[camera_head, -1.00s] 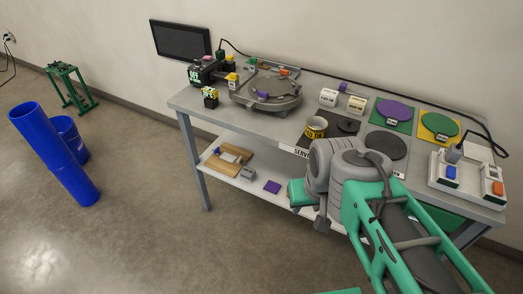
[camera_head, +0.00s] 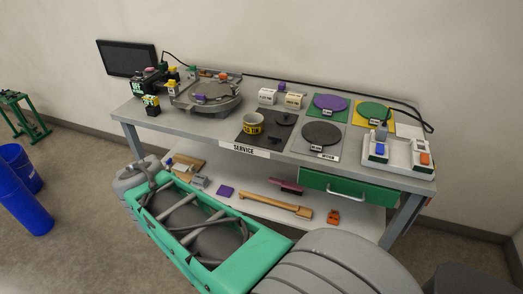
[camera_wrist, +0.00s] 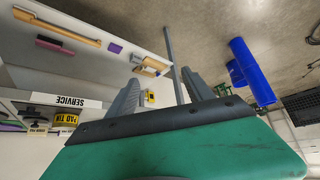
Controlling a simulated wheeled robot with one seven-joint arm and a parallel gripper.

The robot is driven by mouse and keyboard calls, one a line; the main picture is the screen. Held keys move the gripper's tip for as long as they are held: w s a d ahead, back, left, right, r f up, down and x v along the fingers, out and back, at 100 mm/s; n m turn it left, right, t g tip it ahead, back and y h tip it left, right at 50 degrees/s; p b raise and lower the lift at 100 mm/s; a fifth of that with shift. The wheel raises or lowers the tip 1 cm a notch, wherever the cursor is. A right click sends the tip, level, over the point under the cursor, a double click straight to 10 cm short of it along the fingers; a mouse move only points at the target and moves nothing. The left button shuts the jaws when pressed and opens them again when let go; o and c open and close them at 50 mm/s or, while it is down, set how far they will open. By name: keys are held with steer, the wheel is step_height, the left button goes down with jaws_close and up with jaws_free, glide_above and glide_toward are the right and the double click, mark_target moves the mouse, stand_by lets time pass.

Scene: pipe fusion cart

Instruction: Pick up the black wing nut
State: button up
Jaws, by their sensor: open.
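I cannot make out a black wing nut for certain. A small dark piece (camera_head: 285,117) lies on the dark mat (camera_head: 251,138) on the bench top, right of the yellow pad tin (camera_head: 252,123), but its shape is too small to tell. In the wrist view my gripper (camera_wrist: 160,78) is open, its two grey fingers apart with nothing held between them. The lower shelf's edge and a bench leg show beyond the fingers, and the pad tin (camera_wrist: 66,119) shows at the left. In the head view my arm hides the gripper.
The bench top holds a round grey plate fixture (camera_head: 206,96), coloured discs and a switch box (camera_head: 397,153). The lower shelf (camera_head: 254,207) holds a wooden-handled tool (camera_head: 275,205), purple pad (camera_head: 226,190) and orange piece (camera_head: 333,217). Blue pipes (camera_head: 24,202) stand left; floor between is open.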

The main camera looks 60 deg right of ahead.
steer(key=shift+o, duration=0.7)
steer(key=s+d+f+m+h+b, duration=0.1)
steer(key=d+f+m+h+b, duration=0.2)
steer(key=d, duration=1)
steer(key=shift+s+f+m+h, duration=0.15)
steer(key=shift+f+m+h, duration=0.3)
steer(key=shift+f, duration=0.4)
steer(key=shift+o, duration=0.4)
steer(key=s+d+m+h+b, duration=0.2)
steer(key=s+d+h, duration=0.1)
steer(key=d, duration=0.6)
steer(key=shift+s+f+m+g+b, duration=0.2)
steer(key=shift+s+m+g+b, duration=0.15)
steer(key=shift+g+b, duration=0.05)
steer(key=m+g+h+b, duration=0.3)
steer(key=h, duration=0.2)
glide_toward(275, 138)
steer(key=shift+s+d+f, duration=0.25)
steer(key=shift+s+d, duration=0.05)
steer(key=shift+d, duration=0.4)
steer(key=x, duration=0.7)
steer(key=shift+w+d, duration=0.15)
steer(key=shift+w, duration=0.3)
steer(key=c, duration=1.4)
